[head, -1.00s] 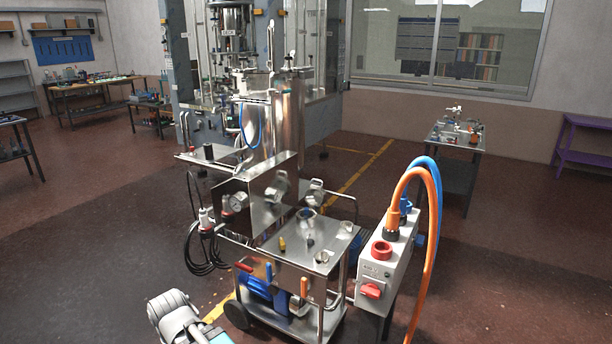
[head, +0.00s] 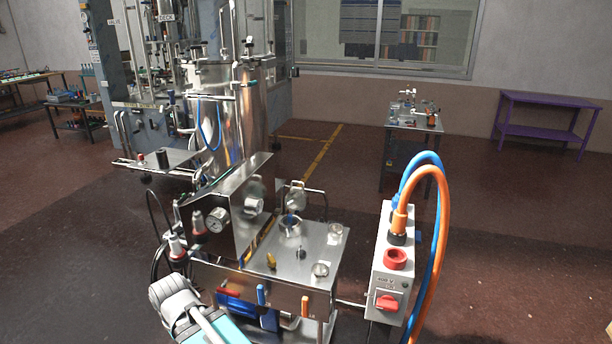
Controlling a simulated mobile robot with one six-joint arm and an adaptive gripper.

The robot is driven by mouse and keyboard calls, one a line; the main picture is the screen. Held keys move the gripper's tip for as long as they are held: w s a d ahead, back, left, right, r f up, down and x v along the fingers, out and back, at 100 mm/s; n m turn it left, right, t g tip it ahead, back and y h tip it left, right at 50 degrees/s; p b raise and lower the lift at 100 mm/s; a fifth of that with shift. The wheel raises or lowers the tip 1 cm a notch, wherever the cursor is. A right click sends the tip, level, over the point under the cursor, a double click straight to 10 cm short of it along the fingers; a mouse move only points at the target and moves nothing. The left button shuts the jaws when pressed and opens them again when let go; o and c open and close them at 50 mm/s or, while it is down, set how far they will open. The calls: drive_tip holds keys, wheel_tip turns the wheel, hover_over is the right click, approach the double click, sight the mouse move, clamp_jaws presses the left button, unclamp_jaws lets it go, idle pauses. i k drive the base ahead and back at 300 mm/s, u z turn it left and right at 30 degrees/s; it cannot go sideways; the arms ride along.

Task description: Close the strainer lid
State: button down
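A steel cart (head: 265,285) stands ahead of me. On its flat top is a round, open-looking metal cup (head: 291,224), which looks like the strainer. A round metal disc with a small handle (head: 296,199) stands tilted up just behind the cup and looks like its raised lid. Whether a hinge joins the two is too small to tell. Part of my arm shows at the lower left, in front of the cart. My gripper cannot be made out in this view.
A grey electrical box (head: 393,268) with red parts and thick orange and blue hoses (head: 441,215) stands right of the cart. A tall steel tank (head: 228,120) rises behind. A small table (head: 413,127) and a purple bench (head: 550,134) stand farther back. Floor is clear between.

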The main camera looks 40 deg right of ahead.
sight(296, 200)
drive_tip(key=z, duration=0.25)
drive_tip(key=i, duration=0.7)
drive_tip(key=z, duration=1.15)
drive_tip(key=i, duration=0.95)
drive_tip(key=z, duration=0.55)
drive_tip(key=k, duration=0.95)
drive_tip(key=z, duration=0.2)
drive_tip(key=i, duration=0.2)
drive_tip(key=u, duration=0.05)
